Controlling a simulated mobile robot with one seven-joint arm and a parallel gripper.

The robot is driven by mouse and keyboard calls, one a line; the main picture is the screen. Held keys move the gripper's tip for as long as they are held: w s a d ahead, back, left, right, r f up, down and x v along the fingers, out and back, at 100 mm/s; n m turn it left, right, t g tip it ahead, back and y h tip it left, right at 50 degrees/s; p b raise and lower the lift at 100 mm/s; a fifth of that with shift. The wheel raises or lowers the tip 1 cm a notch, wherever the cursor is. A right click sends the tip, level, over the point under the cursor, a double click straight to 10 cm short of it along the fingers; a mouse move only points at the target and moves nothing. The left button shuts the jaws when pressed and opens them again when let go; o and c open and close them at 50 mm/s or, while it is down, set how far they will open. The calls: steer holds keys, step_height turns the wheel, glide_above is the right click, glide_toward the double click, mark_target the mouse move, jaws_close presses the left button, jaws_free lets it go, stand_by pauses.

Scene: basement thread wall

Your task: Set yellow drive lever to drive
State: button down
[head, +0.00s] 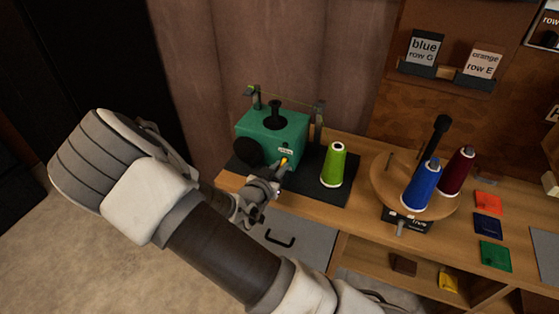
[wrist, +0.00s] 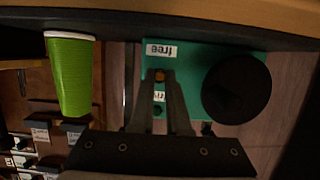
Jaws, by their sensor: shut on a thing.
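The green winder machine (head: 272,132) stands on a dark mat on the wooden bench in the head view. Its yellow drive lever (head: 284,162) sticks out low on the front right. My gripper (head: 276,179) is at the lever, shut on it. A label reading "free" (wrist: 161,50) shows upside down beside the lever. A second label (wrist: 159,96) is partly hidden between the fingers.
A lime thread cone (head: 334,164) stands on the mat right of the machine and shows in the wrist view (wrist: 69,75). A round black knob (wrist: 236,89) is close to my fingers. Farther right, a turntable (head: 386,185) carries blue (head: 421,187) and dark red (head: 457,172) cones.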

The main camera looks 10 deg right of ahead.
steer(key=r+g+y+p, duration=0.1)
steer(key=p, duration=0.2)
steer(key=r+g+y+p, duration=0.1)
steer(key=g+p, duration=0.1)
steer(key=shift+w+d+r+p, duration=0.15)
steer(key=shift+w+p, duration=0.05)
steer(key=shift+p, duration=0.2)
steer(key=g+y+p, duration=0.1)
steer(key=g+p, duration=0.1)
steer(key=shift+w+y+p, duration=0.15)
steer(key=shift+y+p, duration=0.25)
steer(key=c, duration=0.9)
jaws_free()
steer(key=shift+d, duration=0.1)
steer(key=shift+r, duration=0.1)
steer(key=p+v, duration=0.8)
steer(key=v, duration=0.9)
steer(key=shift+w+r, duration=0.15)
steer(key=shift+r, duration=0.15)
